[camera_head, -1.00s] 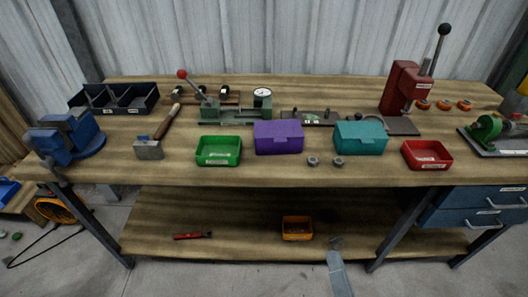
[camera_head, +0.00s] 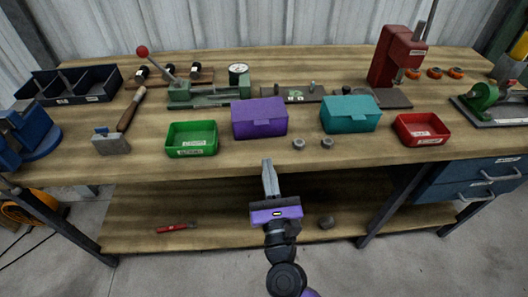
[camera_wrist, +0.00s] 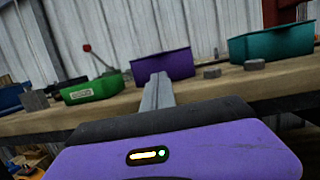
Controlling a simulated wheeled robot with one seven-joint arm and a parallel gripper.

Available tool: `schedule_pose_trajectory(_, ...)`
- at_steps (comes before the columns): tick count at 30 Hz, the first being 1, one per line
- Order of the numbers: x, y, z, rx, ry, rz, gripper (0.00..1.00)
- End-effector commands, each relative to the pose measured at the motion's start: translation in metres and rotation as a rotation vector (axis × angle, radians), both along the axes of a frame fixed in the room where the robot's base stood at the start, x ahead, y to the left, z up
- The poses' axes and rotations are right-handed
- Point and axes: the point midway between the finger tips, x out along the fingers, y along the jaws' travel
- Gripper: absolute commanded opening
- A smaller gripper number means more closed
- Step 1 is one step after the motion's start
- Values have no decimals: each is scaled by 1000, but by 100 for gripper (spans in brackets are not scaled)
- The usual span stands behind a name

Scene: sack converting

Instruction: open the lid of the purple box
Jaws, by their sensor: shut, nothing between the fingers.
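The purple box (camera_head: 259,119) stands on the workbench near the middle, its lid closed with a front tab. It also shows from low in front in the wrist view (camera_wrist: 163,66). My gripper (camera_head: 267,166) is shut and empty. Its fingers point up toward the bench's front edge, below and in front of the purple box, apart from it. In the wrist view the shut fingers (camera_wrist: 158,88) stand in front of the bench edge, just under the box.
A green tray (camera_head: 191,139) is left of the purple box; a teal box (camera_head: 350,114) and a red tray (camera_head: 421,130) are right. Two nuts (camera_head: 299,143) lie in front, between the boxes. The wooden bench's front edge (camera_head: 230,173) is close to my gripper. A green press (camera_head: 205,92) stands behind.

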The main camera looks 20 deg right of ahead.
Motion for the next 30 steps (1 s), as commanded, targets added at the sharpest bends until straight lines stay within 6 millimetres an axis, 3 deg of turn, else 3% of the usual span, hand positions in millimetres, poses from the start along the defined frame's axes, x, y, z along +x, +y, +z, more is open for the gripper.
schedule_pose_trajectory(15, 76, -19, 21, -5, -1, -1, 0)
schedule_pose_trajectory(30, 85, -21, 23, -5, 0, 0, 0)
